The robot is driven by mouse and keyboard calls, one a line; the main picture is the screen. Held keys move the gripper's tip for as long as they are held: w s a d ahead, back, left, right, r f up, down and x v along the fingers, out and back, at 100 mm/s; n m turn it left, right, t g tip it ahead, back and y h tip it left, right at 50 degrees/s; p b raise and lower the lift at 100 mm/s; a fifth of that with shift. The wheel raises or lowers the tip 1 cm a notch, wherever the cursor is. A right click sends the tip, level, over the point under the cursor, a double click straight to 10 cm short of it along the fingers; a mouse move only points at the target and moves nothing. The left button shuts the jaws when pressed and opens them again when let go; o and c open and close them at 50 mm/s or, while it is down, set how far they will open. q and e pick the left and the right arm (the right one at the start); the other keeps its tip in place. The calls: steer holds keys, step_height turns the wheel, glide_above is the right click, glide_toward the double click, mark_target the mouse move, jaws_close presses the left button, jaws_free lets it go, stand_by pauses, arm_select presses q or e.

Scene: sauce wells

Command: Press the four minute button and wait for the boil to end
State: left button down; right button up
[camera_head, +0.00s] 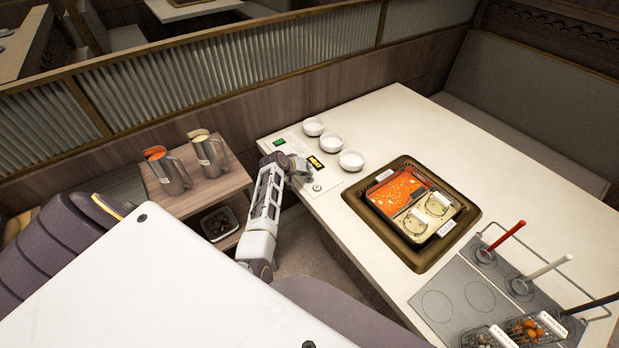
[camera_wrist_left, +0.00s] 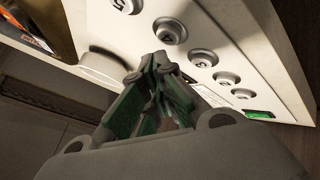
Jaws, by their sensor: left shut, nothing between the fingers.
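The button panel (camera_wrist_left: 275,55) carries a row of round metal buttons in the left wrist view. One button (camera_wrist_left: 171,29), whose mark looks like a 4, lies just beyond my left fingertips. A small green display (camera_wrist_left: 258,115) sits at the far end of the row; it also shows in the head view (camera_head: 279,142), its text too small to read. My left gripper (camera_wrist_left: 160,66) is shut and empty, its tips close to the panel; I cannot tell if they touch. It also shows in the head view (camera_head: 301,176) over the panel. My right gripper is not in view.
A divided pot (camera_head: 425,236) with red and pale broth sits in the table (camera_head: 480,150). Three white bowls (camera_head: 351,160) stand behind the panel. A side cart (camera_head: 200,190) with two pitchers stands left. Wire baskets (camera_head: 490,338) are at lower right.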

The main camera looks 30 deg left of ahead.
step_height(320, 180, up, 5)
steer(key=p, duration=0.4)
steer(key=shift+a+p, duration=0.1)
steer(key=shift+p, duration=0.2)
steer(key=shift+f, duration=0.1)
stand_by(0.8)
